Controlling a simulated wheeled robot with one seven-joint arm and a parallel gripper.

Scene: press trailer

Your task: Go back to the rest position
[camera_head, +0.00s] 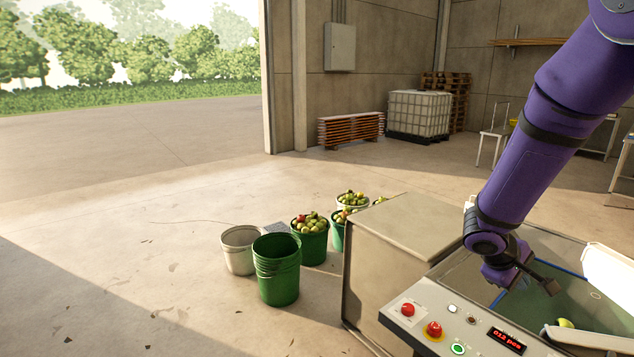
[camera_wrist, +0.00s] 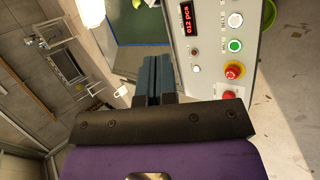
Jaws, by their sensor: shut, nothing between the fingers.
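My purple arm reaches down from the upper right in the head view. My gripper (camera_head: 540,281) is over the machine, just behind the control panel (camera_head: 460,325). In the wrist view my gripper (camera_wrist: 153,62) shows two dark fingers pressed together with nothing between them. The panel has a red emergency button (camera_head: 433,329) on a yellow ring, a second red knob (camera_head: 407,309), a green button (camera_head: 458,348) and a display (camera_head: 507,341) reading "012 pcs". The fingertips appear apart from the panel in both views.
A green-floored bin area with an apple (camera_head: 565,323) lies behind the panel. A metal cabinet (camera_head: 400,245) stands to its left. Buckets of apples (camera_head: 310,236), a stack of green buckets (camera_head: 277,270) and a white bucket (camera_head: 240,250) stand on the floor.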

